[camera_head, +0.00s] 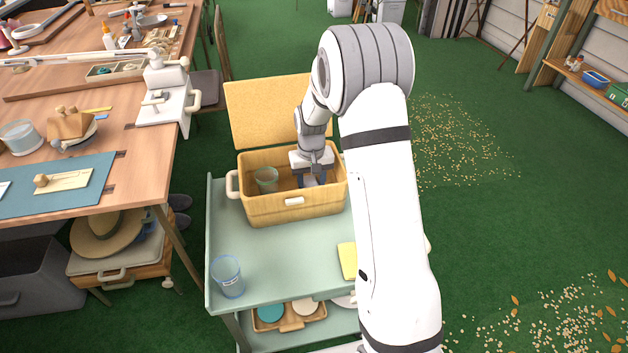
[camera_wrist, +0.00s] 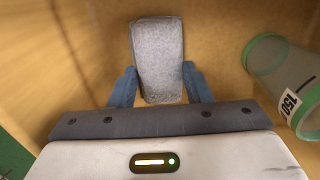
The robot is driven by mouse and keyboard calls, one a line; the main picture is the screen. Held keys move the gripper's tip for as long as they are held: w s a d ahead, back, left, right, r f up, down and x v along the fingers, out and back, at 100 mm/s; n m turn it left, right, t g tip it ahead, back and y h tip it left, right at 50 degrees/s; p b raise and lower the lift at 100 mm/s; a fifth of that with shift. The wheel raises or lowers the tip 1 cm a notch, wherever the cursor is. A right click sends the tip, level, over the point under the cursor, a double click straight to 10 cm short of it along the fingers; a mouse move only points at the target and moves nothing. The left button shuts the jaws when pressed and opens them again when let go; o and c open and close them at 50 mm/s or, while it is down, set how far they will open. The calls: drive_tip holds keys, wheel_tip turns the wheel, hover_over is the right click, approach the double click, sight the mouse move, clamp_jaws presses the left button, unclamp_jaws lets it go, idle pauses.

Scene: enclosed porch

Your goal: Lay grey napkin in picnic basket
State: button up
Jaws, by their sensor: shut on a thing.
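The yellow picnic basket (camera_head: 262,209) stands on the pale green cart with its lid (camera_head: 262,113) open at the back. My gripper (camera_head: 311,182) reaches down into the right part of the basket. In the wrist view, my gripper (camera_wrist: 158,88) is shut on the grey napkin (camera_wrist: 158,50), a folded grey piece between its two blue fingers. The basket's inside (camera_wrist: 222,40) surrounds it in that view. I cannot tell whether the napkin touches the basket floor. In the head view the napkin is mostly hidden by my gripper.
A greenish cup (camera_head: 266,178) is in the basket left of my gripper; it also shows at the right of the wrist view (camera_wrist: 268,58). A blue clear cup (camera_head: 228,277) and a yellow item (camera_head: 348,260) are on the cart (camera_head: 276,262). A cluttered wooden table (camera_head: 120,165) is at left.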

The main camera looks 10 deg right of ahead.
drive_tip(key=shift+f, duration=0.25)
drive_tip(key=o, duration=1.7)
drive_tip(key=shift+r, duration=0.1)
drive_tip(key=shift+r+p, duration=2.5)
drive_tip(key=shift+r, duration=0.95)
